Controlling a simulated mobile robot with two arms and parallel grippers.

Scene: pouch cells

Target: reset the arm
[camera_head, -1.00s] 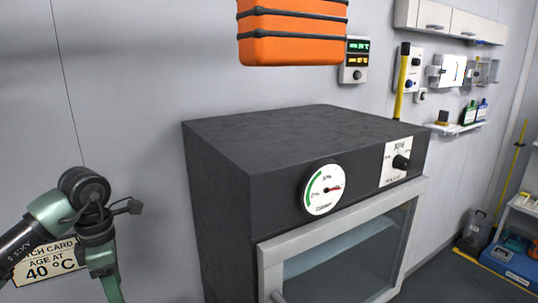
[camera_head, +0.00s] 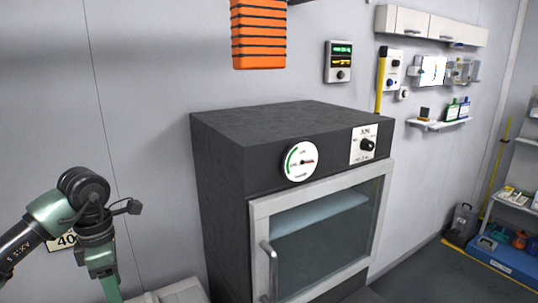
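My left arm comes in at the lower left of the head view, with green and black links bent downward. Its gripper fingers are cut off by the bottom edge of the picture, so its opening does not show. My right arm and gripper are not in view. A dark oven-like cabinet (camera_head: 225,150) stands in the middle against the wall, with a glass door (camera_head: 325,225) that is shut, a round gauge (camera_head: 301,162) and a knob panel (camera_head: 368,144). My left arm is to the left of the cabinet and apart from it.
An orange ribbed box (camera_head: 258,35) shows above the cabinet. A wall controller (camera_head: 339,62), white cupboards (camera_head: 432,24) and a small shelf (camera_head: 440,125) with bottles are on the wall. A shelf unit (camera_head: 515,203) and a dark canister (camera_head: 462,222) stand at the right. Some floor (camera_head: 425,275) is clear.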

